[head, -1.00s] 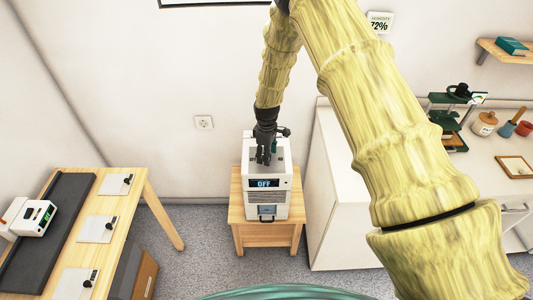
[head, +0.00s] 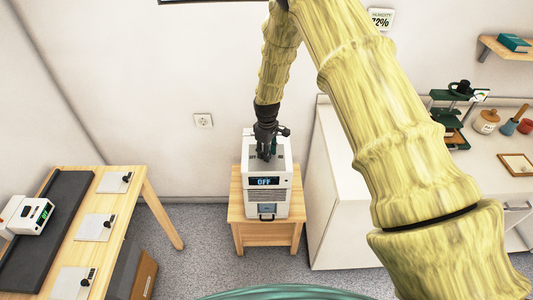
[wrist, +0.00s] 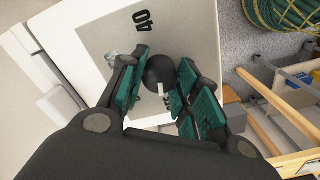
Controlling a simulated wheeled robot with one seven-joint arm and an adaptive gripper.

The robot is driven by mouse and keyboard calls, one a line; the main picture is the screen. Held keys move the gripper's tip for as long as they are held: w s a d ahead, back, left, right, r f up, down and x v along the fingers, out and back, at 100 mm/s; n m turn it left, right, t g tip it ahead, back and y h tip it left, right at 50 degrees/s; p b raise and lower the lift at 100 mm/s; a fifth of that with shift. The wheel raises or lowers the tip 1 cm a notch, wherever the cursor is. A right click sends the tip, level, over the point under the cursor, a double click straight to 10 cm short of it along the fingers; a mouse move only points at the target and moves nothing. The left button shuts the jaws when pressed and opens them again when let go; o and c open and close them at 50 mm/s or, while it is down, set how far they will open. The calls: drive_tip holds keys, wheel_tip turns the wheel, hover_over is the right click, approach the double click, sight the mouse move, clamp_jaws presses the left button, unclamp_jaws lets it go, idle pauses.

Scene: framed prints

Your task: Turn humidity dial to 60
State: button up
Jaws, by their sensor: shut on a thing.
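The white humidifier (head: 283,209) stands on a small wooden stand, and its blue display (head: 265,181) reads OFF. In the wrist view its grey top panel (wrist: 105,30) carries a "40" mark and a partly hidden OFF mark. The round black dial (wrist: 159,70) has a white pointer line turned toward the OFF mark. My gripper (wrist: 160,80) is shut on the dial, with teal-padded fingers on either side of it. In the head view my gripper (head: 266,154) points down onto the top of the humidifier and hides the dial.
A wooden table (head: 128,213) with a dark mat and several plates stands left. A white cabinet (head: 340,190) stands close on the right. A green coil (wrist: 285,25) lies on the floor.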

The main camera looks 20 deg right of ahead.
drive_tip(key=m+b, duration=0.2)
drive_tip(key=m, duration=0.2)
drive_tip(key=shift+m, duration=0.3)
drive_tip(key=m+b, duration=0.1)
drive_tip(key=m, duration=0.3)
drive_tip(key=shift+m, duration=0.4)
drive_tip(key=o, duration=1.1)
drive_tip(key=shift+c, duration=0.2)
drive_tip(key=shift+r, duration=0.1)
wheel_tip(320, 180, up, 12)
